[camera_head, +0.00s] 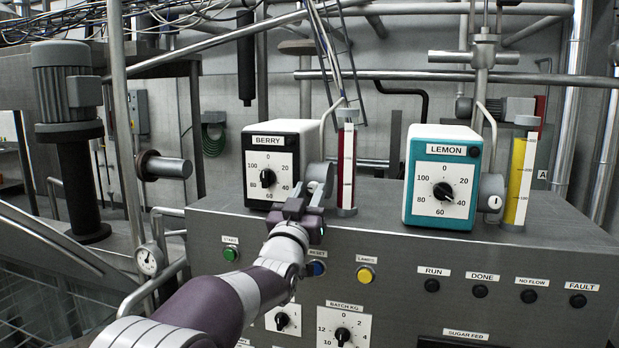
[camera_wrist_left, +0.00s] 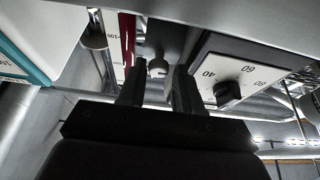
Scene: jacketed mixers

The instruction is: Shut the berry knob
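The berry unit is a black box with a white dial face (camera_head: 270,163), standing on the grey console. Its black dial knob (camera_head: 267,178) also shows in the left wrist view (camera_wrist_left: 228,93). On the box's right side is a grey round housing (camera_head: 320,172) with a small pale knob that bears a dark mark, seen in the left wrist view (camera_wrist_left: 157,68). My left gripper (camera_head: 308,194) is in front of this side knob. Its two fingers are apart, with the pale knob showing between their tips; contact cannot be told. My right gripper is not in view.
A dark red sight tube (camera_head: 347,165) stands right of the berry unit. The teal lemon unit (camera_head: 441,177) and its yellow tube (camera_head: 518,180) stand further right. Buttons, lamps and a batch dial (camera_head: 343,334) line the console front (camera_head: 400,290).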

